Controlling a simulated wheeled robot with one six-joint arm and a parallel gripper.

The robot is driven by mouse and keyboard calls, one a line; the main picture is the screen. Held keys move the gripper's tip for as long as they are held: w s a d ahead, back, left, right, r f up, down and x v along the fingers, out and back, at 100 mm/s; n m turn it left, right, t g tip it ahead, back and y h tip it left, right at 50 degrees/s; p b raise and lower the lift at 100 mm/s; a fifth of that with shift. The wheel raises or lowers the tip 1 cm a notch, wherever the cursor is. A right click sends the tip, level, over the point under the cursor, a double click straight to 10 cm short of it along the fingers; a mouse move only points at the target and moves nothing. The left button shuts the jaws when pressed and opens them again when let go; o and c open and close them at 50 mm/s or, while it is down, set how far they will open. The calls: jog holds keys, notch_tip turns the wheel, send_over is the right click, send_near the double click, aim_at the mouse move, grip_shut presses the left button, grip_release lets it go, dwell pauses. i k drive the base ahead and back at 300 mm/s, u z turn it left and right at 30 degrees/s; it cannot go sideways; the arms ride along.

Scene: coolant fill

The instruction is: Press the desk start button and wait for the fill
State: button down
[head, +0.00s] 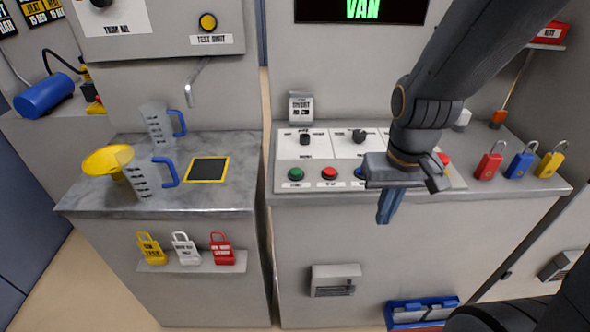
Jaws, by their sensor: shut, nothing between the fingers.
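The desk start button looks to be the green button (296,173) at the front left of the control desk panel, with a small label under it. A red button (329,172) sits just right of it, and a blue button (359,173) is further right, partly covered by my gripper. My gripper (385,217) is shut and empty, pointing down in front of the desk's front edge, right of the green button and apart from it. My arm hides part of the panel's right side.
Red, blue and yellow padlocks (521,162) stand on the desk's right. On the left counter are clear jugs with blue handles (155,122), a yellow funnel (107,160) and a dark square pad (208,169). A display (362,10) reads "VAN". The space above the green button looks clear.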

aim_at(295, 172)
jog(key=z, duration=1.4)
jog(key=k, duration=0.85)
jog(key=u, duration=0.85)
